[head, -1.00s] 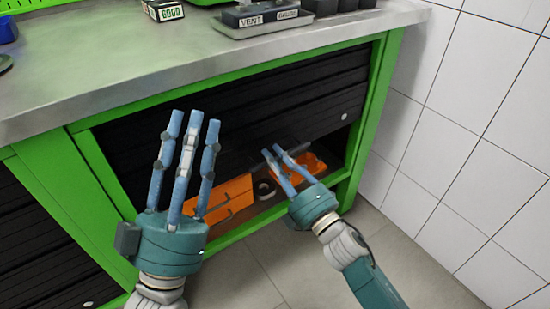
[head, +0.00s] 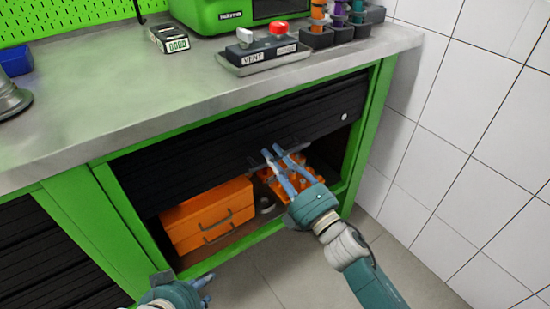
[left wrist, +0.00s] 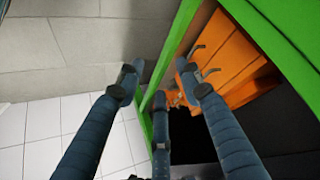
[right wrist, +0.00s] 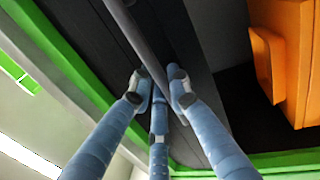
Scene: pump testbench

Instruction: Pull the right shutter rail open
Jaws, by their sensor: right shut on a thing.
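The right shutter (head: 230,133) is black and slatted, in a green cabinet frame under the bench. It is partly raised, with an opening below it. Its dark rail (head: 301,146) runs along the lower edge and crosses the right wrist view as a grey bar (right wrist: 137,38). My right gripper (head: 274,151) is shut on the rail; its fingers close around the bar in the right wrist view (right wrist: 158,88). My left gripper (head: 205,290) is low at the bottom of the head view, mostly cut off. In the left wrist view (left wrist: 164,92) its fingers are spread and empty.
An orange toolbox (head: 208,214) and an orange tray (head: 300,180) stand inside the cabinet, with a roll (head: 266,206) between them. Green frame posts (head: 372,135) flank the opening. The metal bench top (head: 150,90) overhangs it. A white tiled wall (head: 455,120) is at right.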

